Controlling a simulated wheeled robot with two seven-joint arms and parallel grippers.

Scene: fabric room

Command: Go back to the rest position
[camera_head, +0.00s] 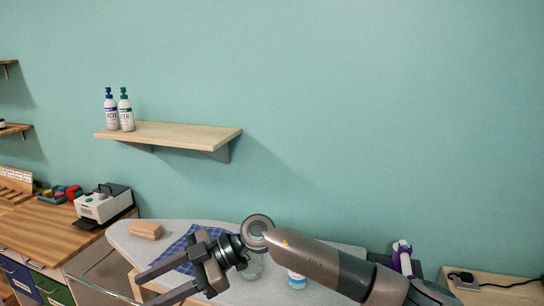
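My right gripper (148,287) is at the lower left of the middle, on an arm that comes in from the right. My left gripper is not in view.
A wooden block (145,229), a clear vessel (252,268) and a white-blue bottle (297,280) are on the board. A purple-white object (402,258) is at right. Two bottles (118,112) stand on the wall shelf (185,137). A white machine (103,204) is on the left counter.

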